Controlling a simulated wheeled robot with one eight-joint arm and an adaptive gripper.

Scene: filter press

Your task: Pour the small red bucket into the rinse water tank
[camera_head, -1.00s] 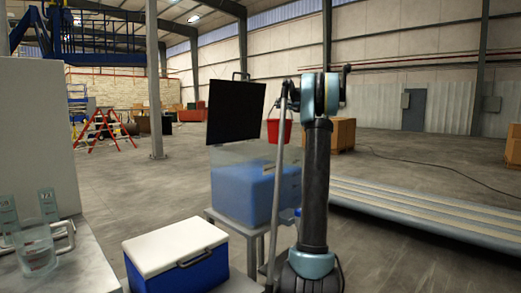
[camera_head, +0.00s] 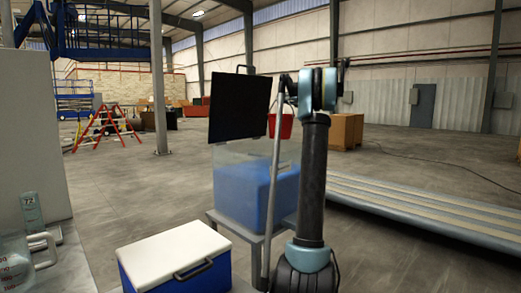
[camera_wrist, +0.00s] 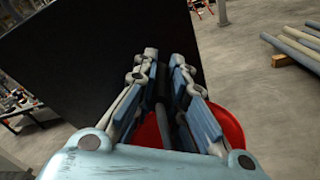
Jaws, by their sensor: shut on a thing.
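The small red bucket (camera_head: 280,125) hangs from my gripper (camera_wrist: 165,75) and shows partly behind my arm in the head view. In the wrist view the bucket (camera_wrist: 232,130) is below the fingers, mostly hidden by them. My gripper is shut on it. The rinse water tank (camera_head: 256,196) is a clear box with blue water, standing on a grey stand. A large black panel (camera_head: 240,108) stands upright at its top. The bucket appears above the tank's right side in the head view; I cannot tell whether it is over the opening.
A blue cooler with a white lid (camera_head: 172,250) stands in front, left of the stand. Beakers (camera_head: 20,262) stand on a bench at the left edge. A long stack of bars (camera_head: 420,205) lies at the right. Open floor lies behind.

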